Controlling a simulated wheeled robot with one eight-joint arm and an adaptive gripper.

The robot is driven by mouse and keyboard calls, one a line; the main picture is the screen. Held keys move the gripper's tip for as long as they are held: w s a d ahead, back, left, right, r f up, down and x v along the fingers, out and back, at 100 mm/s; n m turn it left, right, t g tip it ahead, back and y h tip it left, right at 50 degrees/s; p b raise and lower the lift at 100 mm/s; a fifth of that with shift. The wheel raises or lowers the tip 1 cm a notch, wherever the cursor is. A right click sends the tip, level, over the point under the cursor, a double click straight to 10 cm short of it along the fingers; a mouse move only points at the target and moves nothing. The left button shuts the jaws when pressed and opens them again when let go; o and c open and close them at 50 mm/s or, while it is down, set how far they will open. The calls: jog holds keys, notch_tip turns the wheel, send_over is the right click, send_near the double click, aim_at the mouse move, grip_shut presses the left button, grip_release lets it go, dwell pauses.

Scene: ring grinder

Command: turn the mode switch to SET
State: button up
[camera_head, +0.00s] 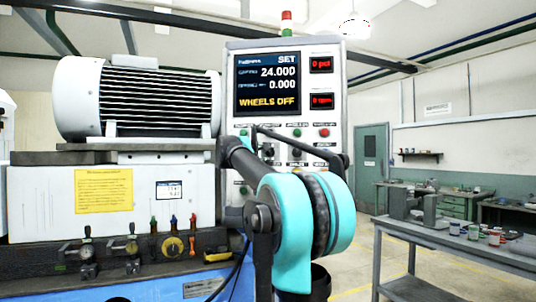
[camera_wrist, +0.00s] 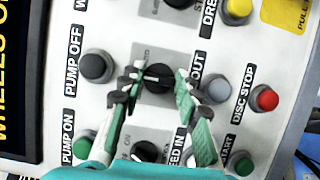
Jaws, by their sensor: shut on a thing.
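The black rotary knob (camera_wrist: 158,78) sits between the two green-and-white fingers of my gripper (camera_wrist: 157,75) in the wrist view, and the fingers are shut on it. A pale line on the knob lies about level in the picture, toward the left. Its label is hidden by the fingers, so I cannot read which switch it is. In the head view, the panel screen (camera_head: 267,84) reads "SET" at its top right and "WHEELS OFF" below. My arm crosses in front of the panel there and hides the fingers.
Close around the knob are the PUMP OFF button (camera_wrist: 96,66), the green PUMP ON button (camera_wrist: 83,145), a grey button (camera_wrist: 217,88), the red DISC STOP button (camera_wrist: 264,98) and another knob (camera_wrist: 146,152). A grey side table (camera_head: 455,247) stands at right.

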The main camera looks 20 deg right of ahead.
jog(key=o, duration=1.1)
jog(key=v, duration=1.2)
jog(key=shift+f, duration=0.1)
jog(key=s+f+m+g+y, duration=0.15)
jog(key=s+f, duration=0.25)
jog(key=f, duration=0.8)
jog(key=s+f+m+g+y, duration=0.1)
jog(key=s+f+g+y, duration=0.15)
jog(key=f, duration=0.95)
jog(key=s+f+m+g+y, duration=0.15)
jog(key=s+f, duration=0.25)
jog(key=f, duration=0.8)
jog(key=s+a+f+m+y, duration=0.1)
jog(key=s+a+f+y, duration=0.2)
jog(key=s+f, duration=0.4)
jog(key=s+a+f+m+y, duration=0.1)
jog(key=s+a+f+y, duration=0.2)
jog(key=s+f, duration=0.4)
jog(key=s+a+f+m+g+y, duration=0.1)
jog(key=s+a+f+y, duration=0.2)
jog(key=f, duration=1)
jog(key=shift+s+a+f, duration=0.1)
jog(key=shift+s+a, duration=0.25)
jog(key=shift+s, duration=0.3)
jog(key=shift+s+a, duration=0.3)
jog(key=shift+s, duration=0.35)
jog(key=shift+s+a+f, duration=0.1)
jog(key=shift+s+a, duration=0.25)
jog(key=shift+s, duration=0.25)
